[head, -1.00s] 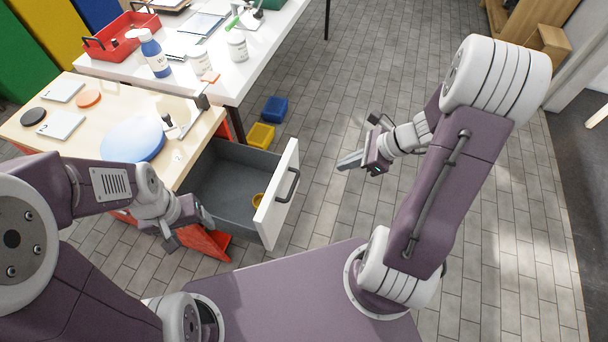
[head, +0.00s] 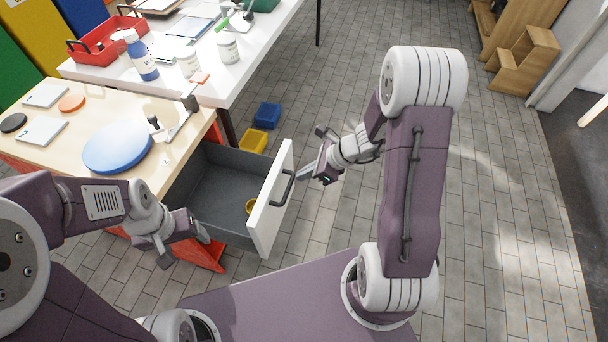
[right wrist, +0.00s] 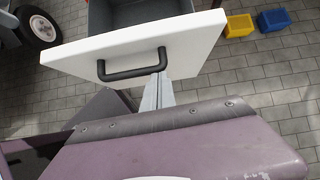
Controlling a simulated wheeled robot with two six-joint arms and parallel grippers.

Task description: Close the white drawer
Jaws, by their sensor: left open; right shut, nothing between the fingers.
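The white drawer (head: 266,218) is pulled out from the wooden workbench (head: 95,182), with its grey inside showing and a small yellow item (head: 250,206) in it. Its white front has a dark bar handle (head: 284,188). My right gripper (head: 303,176) is shut and empty, just outside the front near the handle. In the right wrist view its fingers (right wrist: 158,92) point at the white front (right wrist: 190,42), beside the right end of the handle (right wrist: 132,66); I cannot tell whether they touch it. My left gripper (head: 184,246) is open and empty, left of the drawer.
A blue bin (head: 267,115) and a yellow bin (head: 253,140) stand on the floor behind the drawer. A blue disc (head: 118,146) lies on the workbench. A white table (head: 225,88) with bottles stands behind.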

